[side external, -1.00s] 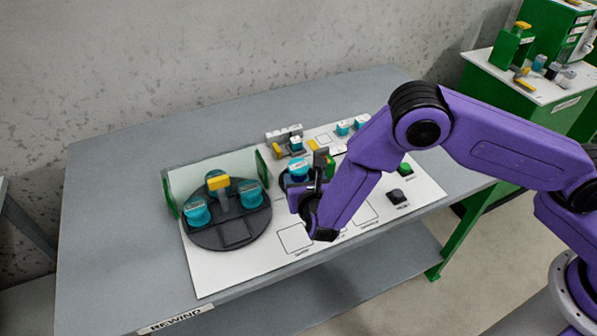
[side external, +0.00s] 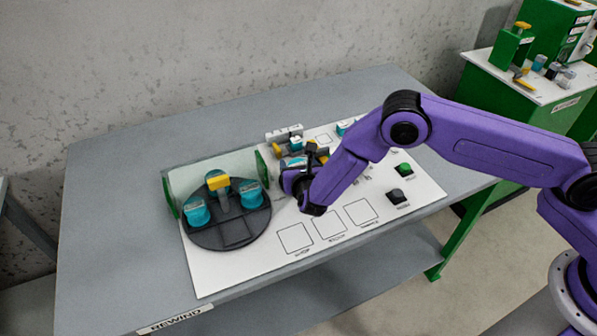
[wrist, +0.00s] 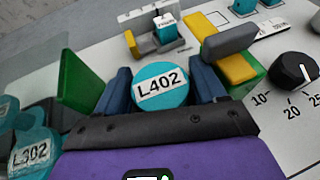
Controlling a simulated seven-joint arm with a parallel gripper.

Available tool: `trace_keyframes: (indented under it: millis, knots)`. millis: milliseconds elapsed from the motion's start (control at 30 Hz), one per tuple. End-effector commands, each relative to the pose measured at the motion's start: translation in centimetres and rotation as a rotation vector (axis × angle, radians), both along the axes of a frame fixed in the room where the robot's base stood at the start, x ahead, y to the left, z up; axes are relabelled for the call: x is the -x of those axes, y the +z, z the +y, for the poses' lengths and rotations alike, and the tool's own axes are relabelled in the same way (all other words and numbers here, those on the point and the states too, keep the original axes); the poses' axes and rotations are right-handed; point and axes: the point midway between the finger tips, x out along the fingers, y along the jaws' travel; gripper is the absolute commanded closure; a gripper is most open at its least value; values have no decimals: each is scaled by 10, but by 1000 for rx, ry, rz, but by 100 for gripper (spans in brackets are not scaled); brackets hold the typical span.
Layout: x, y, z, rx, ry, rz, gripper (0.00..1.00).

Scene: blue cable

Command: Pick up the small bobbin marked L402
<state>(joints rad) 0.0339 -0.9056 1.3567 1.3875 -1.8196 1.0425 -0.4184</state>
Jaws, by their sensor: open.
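The small teal bobbin with the white L402 label (wrist: 160,86) is in the middle of the wrist view, its labelled top facing the camera. My gripper (wrist: 159,78) is open, with one dark blue finger on each side of the bobbin. Whether the fingers touch it cannot be told. In the side external view my gripper (side external: 298,172) is over the bobbin's place behind the white squares, and the arm hides most of the bobbin.
A black round turntable (side external: 233,236) with several teal bobbins stands left; one marked L302 (wrist: 30,153) shows in the wrist view. Green panels (wrist: 78,82), a yellow-and-grey block (wrist: 230,50) and a black dial (wrist: 291,72) are close by. The marked squares (side external: 328,225) are empty.

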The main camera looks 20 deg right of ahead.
Motion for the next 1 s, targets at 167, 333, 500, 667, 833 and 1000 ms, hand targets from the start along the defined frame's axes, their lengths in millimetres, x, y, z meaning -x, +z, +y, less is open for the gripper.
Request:
trace_keyframes:
  millis: [167,333,500,667,833,1000]
  knots:
    - [0,0,0,0,0,0,62]
    - [0,0,0,-1,0,-1,79]
    - [1,1,0,-1,0,-1,79]
    - [5,6,2,-1,1,-1,79]
    - [18,18,7,-1,4,0,79]
    - [44,32,14,-1,5,-1,79]
